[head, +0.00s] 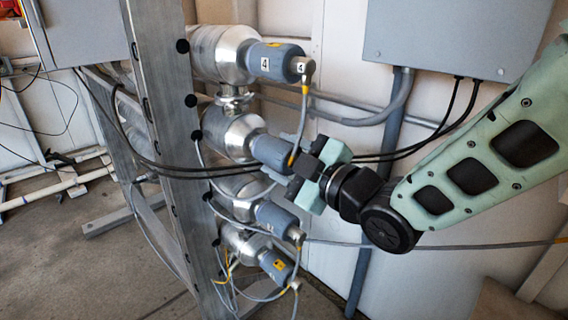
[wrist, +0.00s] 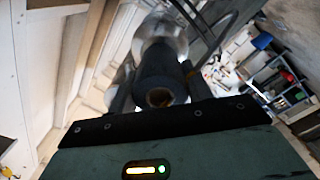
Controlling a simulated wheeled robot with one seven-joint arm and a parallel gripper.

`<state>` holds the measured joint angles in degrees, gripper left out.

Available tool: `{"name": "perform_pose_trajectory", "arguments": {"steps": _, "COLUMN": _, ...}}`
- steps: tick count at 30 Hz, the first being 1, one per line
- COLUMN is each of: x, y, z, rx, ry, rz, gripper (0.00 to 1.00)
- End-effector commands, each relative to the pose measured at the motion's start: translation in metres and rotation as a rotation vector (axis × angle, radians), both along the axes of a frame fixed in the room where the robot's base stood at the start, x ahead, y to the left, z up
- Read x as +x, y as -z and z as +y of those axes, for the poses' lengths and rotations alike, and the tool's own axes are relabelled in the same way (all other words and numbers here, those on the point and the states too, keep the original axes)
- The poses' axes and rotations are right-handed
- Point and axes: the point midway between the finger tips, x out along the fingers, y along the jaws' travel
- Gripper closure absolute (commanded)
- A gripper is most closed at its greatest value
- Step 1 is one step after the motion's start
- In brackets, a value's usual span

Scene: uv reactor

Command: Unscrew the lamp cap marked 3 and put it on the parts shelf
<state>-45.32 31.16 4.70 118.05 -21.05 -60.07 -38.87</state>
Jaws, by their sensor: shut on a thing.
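The second lamp housing from the top (head: 235,136) ends in a blue-grey sleeve (head: 270,152), just left of my gripper (head: 299,175). Its number is hidden, but it sits directly below the lamp marked 4. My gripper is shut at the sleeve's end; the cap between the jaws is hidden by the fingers. In the wrist view, the dark sleeve (wrist: 160,75) points at my gripper, with a brownish round end face showing above the black jaw bar (wrist: 165,120). I cannot tell whether the cap is still joined to the sleeve. The parts shelf cannot be picked out surely.
The lamp marked 4 (head: 265,62) is above, with its small cap (head: 303,66). Two more lamps (head: 275,217) are below. Loose cables (head: 190,172) cross close to my gripper. A metal post (head: 160,130) stands left. Shelving (wrist: 285,80) shows in the wrist view.

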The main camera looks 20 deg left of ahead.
Motion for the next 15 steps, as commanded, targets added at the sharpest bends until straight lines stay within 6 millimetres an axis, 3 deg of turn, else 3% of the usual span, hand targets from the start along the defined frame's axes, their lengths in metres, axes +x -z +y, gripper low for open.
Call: {"name": "perform_pose_trajectory", "arguments": {"steps": 15, "x": -0.0003, "y": 0.0002, "z": 0.0002, "rx": -0.031, "ry": -0.001, "rz": -0.072, "gripper": 0.82}}
